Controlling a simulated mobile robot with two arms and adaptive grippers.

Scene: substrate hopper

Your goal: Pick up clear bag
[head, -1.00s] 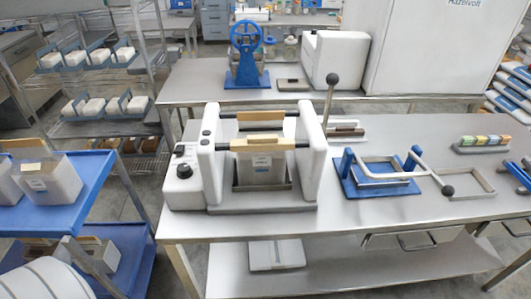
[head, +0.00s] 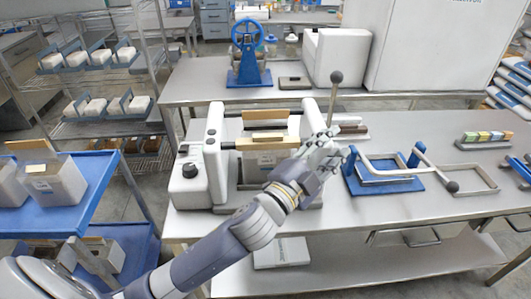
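A pale, cloudy bag with a label (head: 263,163) hangs under a tan bar inside the white hopper machine (head: 190,178) on the steel bench. My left forearm and hand cover its lower right part. Another pale, labelled bag (head: 57,187) stands on the blue cart at the left. I cannot tell which of them is the clear bag. My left gripper (head: 337,146) is in front of the machine's right upright, to the right of the hanging bag. Its fingers look apart and empty. My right gripper is not in view.
A black-knobbed lever (head: 335,78) rises behind my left gripper. A blue clamp frame (head: 384,180) stands close to its right. The blue cart (head: 92,200) is at the left.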

